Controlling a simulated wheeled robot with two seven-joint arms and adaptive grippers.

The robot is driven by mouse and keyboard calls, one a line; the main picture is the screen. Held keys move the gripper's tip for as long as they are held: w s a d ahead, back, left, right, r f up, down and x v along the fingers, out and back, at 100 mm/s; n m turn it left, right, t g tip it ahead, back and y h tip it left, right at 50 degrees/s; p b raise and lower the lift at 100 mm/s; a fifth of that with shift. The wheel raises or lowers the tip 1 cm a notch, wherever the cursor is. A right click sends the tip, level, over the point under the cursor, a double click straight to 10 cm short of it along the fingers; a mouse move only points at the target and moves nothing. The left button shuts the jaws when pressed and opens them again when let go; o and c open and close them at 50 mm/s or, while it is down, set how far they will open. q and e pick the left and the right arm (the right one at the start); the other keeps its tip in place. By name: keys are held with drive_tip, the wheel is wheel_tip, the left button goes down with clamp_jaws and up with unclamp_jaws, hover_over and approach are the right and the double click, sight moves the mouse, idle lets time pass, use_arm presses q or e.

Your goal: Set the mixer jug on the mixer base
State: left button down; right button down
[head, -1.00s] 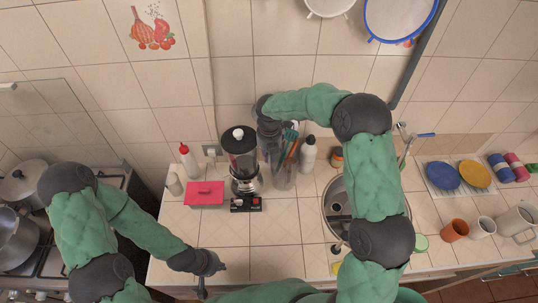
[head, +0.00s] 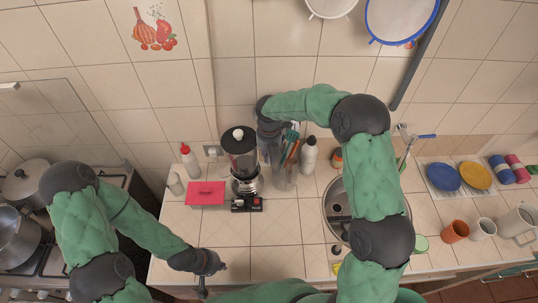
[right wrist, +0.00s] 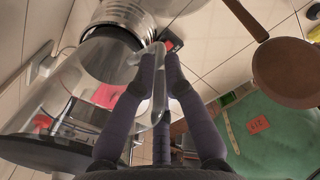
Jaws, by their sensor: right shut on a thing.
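The mixer jug (head: 242,163) is clear with a black lid and stands roughly upright over the mixer base (head: 247,204). The base has a silver collar and a dark front panel with a red mark. In the right wrist view the jug (right wrist: 85,85) fills the left side, its narrow end at the ribbed silver collar (right wrist: 125,14). I cannot tell whether it is fully seated. My right gripper (head: 262,146) is beside the jug, shut on its clear handle, as its fingers (right wrist: 158,80) show. My left gripper (head: 218,266) is low over the front counter, away from the jug; its fingers are unclear.
A clear utensil holder (head: 284,176) and a white bottle (head: 309,155) stand close right of the jug. The sink (head: 338,208) is further right. The front counter is mostly clear.

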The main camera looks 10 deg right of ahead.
use_arm(q)
drive_tip(key=shift+f, duration=0.1)
use_arm(e)
drive_tip(key=shift+f, duration=0.2)
drive_tip(key=c, duration=1.6)
unclamp_jaws()
